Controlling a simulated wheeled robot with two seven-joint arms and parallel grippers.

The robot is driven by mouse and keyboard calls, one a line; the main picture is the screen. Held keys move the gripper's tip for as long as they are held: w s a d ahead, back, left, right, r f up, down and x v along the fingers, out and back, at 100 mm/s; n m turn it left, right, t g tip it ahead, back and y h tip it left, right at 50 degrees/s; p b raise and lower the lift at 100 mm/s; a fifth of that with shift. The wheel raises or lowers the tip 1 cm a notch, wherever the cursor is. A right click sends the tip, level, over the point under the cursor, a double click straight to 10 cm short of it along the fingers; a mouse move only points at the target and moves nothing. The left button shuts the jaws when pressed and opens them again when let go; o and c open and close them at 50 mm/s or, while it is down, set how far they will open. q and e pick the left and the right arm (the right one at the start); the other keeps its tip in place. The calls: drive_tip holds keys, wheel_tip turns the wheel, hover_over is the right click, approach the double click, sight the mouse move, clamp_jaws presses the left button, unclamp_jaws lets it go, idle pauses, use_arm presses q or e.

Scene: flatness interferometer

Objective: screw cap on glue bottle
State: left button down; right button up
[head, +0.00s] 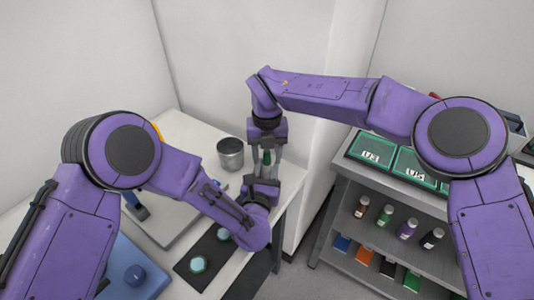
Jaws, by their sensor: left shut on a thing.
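A narrow dark green object, which looks like the glue bottle (267,158), stands roughly upright above the white table. Its cap cannot be made out. My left gripper (264,174) reaches in from below and is shut on the bottle; its fingertips are mostly hidden. My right gripper (267,152) points straight down from above, with grey fingers on either side of the green object. Whether those fingers touch it, or hold a cap, cannot be told at this size.
A metal cup (230,154) stands on the white table (290,182) just left of the grippers. Teal round pieces (198,264) lie on a dark mat (184,268) at the front. A grey shelf (340,198) at right holds small bottles (385,215) and green trays (371,150).

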wheel_tip(320, 180, up, 12)
idle(0.4)
use_arm(q)
drive_tip(key=c, duration=0.6)
unclamp_jaws()
drive_tip(key=s+b, duration=0.1)
drive_tip(key=s, duration=0.2)
drive_tip(key=s+a+b, duration=0.1)
drive_tip(key=s, duration=0.2)
drive_tip(key=s+a+b, duration=0.1)
drive_tip(key=s, duration=0.2)
drive_tip(key=shift+s+f, duration=0.1)
drive_tip(key=shift+s, duration=0.15)
use_arm(e)
wheel_tip(320, 180, down, 3)
drive_tip(key=shift+f, duration=0.1)
use_arm(q)
drive_tip(key=shift+s, duration=0.4)
